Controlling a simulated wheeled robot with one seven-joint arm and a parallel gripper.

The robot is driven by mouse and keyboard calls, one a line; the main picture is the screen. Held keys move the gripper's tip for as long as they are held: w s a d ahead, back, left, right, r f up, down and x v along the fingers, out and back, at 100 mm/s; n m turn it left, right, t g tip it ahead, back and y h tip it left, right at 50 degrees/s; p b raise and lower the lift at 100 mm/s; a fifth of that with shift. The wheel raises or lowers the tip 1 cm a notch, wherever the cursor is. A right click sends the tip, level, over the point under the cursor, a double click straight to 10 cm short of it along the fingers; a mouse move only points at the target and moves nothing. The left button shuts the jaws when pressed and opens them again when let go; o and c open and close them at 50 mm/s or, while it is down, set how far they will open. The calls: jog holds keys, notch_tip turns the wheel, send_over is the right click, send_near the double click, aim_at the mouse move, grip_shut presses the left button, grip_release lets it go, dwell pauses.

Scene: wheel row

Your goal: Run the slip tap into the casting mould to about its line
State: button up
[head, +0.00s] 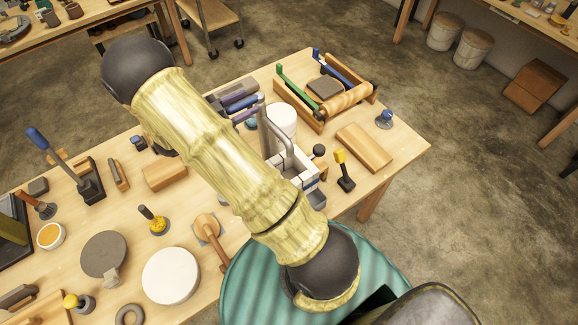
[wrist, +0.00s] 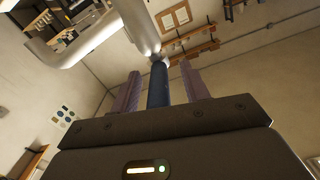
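A grey metal tap (head: 275,130) with a curved spout stands on the bench in the head view, partly behind my arm. In the wrist view its pale spout (wrist: 85,45) curves away to the upper left. Its blue handle (wrist: 158,86) stands between the fingers of my gripper (wrist: 160,90). Gaps show on both sides of the handle, so the gripper looks open around it. A white, blocky mould (head: 304,168) with grey bands sits below the spout, partly hidden by my arm. Its inside, its line and any slip flow cannot be made out.
A white cylinder (head: 282,118) stands close behind the tap. A wooden carrier (head: 340,101) with green and blue handled tools is further back. A wooden block (head: 364,147) and a yellow-topped tool (head: 343,170) lie right of the mould. Many tools crowd the bench's left.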

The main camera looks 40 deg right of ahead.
jog(key=shift+s, duration=0.1)
jog(key=a, duration=0.7)
dwell(0.8)
jog(key=shift+c, duration=0.5)
